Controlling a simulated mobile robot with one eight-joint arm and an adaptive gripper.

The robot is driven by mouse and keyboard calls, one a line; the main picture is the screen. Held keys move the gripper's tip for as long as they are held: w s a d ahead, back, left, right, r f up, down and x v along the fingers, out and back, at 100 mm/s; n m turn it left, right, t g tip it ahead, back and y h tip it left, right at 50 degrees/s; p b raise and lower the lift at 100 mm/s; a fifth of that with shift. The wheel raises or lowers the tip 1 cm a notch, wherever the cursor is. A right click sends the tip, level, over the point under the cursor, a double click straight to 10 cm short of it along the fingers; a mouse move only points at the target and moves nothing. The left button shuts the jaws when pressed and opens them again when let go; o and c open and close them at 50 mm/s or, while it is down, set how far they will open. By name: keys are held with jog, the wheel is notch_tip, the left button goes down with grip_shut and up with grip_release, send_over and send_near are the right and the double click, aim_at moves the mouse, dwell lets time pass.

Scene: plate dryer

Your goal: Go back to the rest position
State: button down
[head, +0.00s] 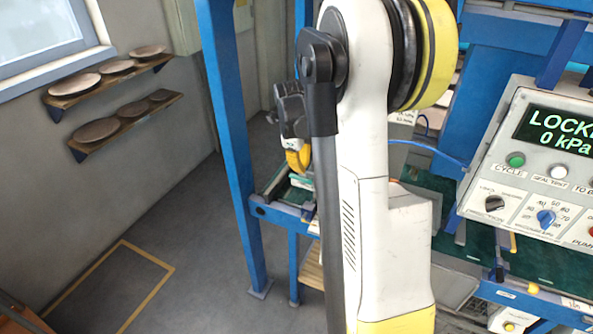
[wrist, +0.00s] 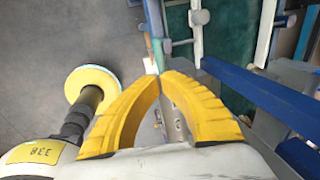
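My gripper (head: 298,160) shows small in the head view, partly hidden behind my own arm. Its yellow part sits in front of a blue-framed bench. In the wrist view my gripper's (wrist: 161,78) two yellow fingers curve inward and their tips come almost together. I see no object held between them. A narrow grey metal piece shows in the gap between the fingers, and I cannot tell its depth.
A blue frame post (head: 232,150) stands left of my arm. A control panel (head: 540,165) reading "LOCK..." and 0 kPa is at right. Wall shelves (head: 125,118) hold several plates. Grey floor (head: 200,235) is open at left. A blue beam (wrist: 265,92) lies close right of the fingers.

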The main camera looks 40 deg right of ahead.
notch_tip(320, 180, up, 10)
jog(key=a+p, duration=0.1)
jog(key=a, duration=0.1)
jog(key=shift+s, duration=0.35)
